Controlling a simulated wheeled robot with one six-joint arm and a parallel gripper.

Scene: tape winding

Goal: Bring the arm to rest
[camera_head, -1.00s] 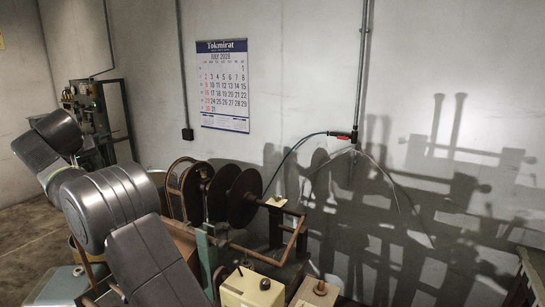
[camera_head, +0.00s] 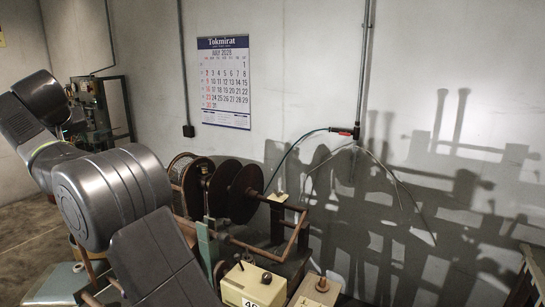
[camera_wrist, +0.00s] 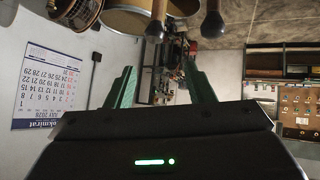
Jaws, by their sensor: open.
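In the wrist view, my gripper (camera_wrist: 162,85) is open, with its two green fingers apart and nothing between them. The wrist picture is upside down, so the wall calendar (camera_wrist: 45,88) appears inverted on the left. In the head view, my grey arm fills the left side, bent up and away to the far left. My gripper does not show in that view. The winding machine (camera_head: 250,195) with its dark brown discs stands to the right of my arm, partly hidden behind it.
A cream box (camera_head: 253,285) and a wooden block with a knob (camera_head: 318,290) stand at the front. A hose with a red-handled valve (camera_head: 343,132) hangs on the wall. A metal rack (camera_head: 97,105) stands at the back left. A table edge shows at lower right.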

